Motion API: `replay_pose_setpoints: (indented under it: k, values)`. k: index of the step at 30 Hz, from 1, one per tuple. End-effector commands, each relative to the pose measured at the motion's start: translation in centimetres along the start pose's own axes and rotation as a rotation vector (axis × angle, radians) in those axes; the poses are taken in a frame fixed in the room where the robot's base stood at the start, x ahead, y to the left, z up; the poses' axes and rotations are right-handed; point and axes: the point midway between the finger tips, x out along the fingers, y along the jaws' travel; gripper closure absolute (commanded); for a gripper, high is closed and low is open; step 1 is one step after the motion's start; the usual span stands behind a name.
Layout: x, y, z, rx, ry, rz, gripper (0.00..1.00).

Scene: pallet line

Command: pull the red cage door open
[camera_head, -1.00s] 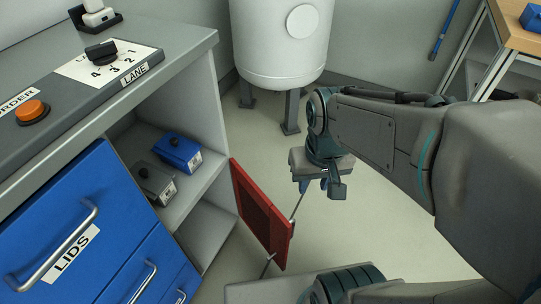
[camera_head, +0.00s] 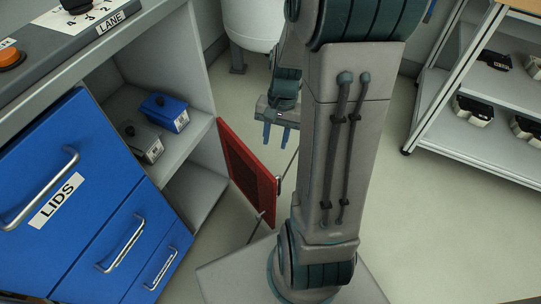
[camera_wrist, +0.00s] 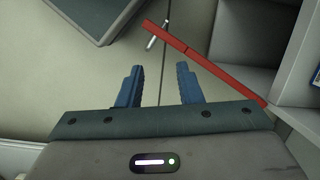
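The red cage door (camera_head: 248,168) stands swung out from the cabinet at its right edge, with the cage beside it open. In the wrist view the door (camera_wrist: 205,62) shows edge-on as a red strip, with a metal handle (camera_wrist: 157,36) near its outer end. My gripper (camera_head: 277,143) hangs just behind the door in the head view, partly covered by my arm. In the wrist view its two blue fingers (camera_wrist: 160,68) are apart with nothing between them. The fingers are clear of the door and handle.
The cabinet's shelf holds a blue box (camera_head: 165,112) and a grey box (camera_head: 144,143). Blue drawers (camera_head: 125,235) with bar handles stand at left. A white tank (camera_head: 254,25) stands behind, and a shelf rack (camera_head: 470,135) at right. Floor between them is free.

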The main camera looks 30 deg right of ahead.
Motion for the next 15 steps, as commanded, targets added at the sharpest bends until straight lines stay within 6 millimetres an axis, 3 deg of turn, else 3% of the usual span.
replay_pose_setpoints:
  k: [1,6,15]
  values:
    - [1.5,0.9,-1.4,0.078,-0.033,-0.01,0.68]
    - [5.0,3.2,-4.5,0.289,-0.109,-0.045,0.68]
    - [7.9,4.8,-6.3,0.432,-0.161,-0.07,0.68]
